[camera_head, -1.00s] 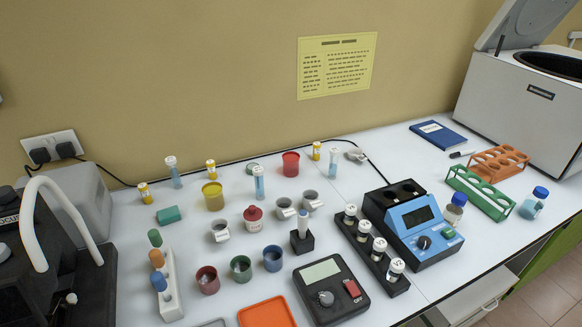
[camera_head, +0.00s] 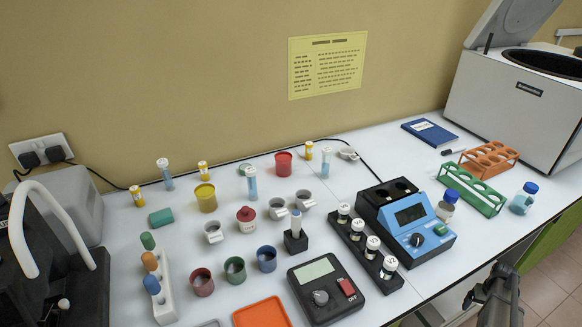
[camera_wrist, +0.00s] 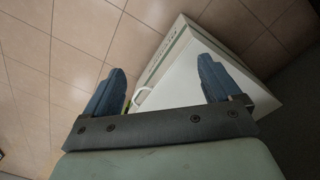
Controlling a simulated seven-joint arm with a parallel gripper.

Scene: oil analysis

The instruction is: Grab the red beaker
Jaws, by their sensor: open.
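A bright red beaker (camera_head: 283,163) stands upright at the back middle of the white bench, near the wall. A smaller dark red cup (camera_head: 202,283) stands nearer the front left, beside a green cup (camera_head: 235,269) and a blue cup (camera_head: 267,259). My gripper (camera_wrist: 160,88) is open and empty in the wrist view, its two blue-grey fingers apart over the tiled floor. My dark arm end (camera_head: 492,296) shows at the lower right of the head view, off the bench's front edge and far from the red beaker.
A vial rack (camera_head: 364,249), blue device (camera_head: 411,220) and black scale (camera_head: 325,288) lie towards my arm. A white cabinet (camera_wrist: 185,65) shows below.

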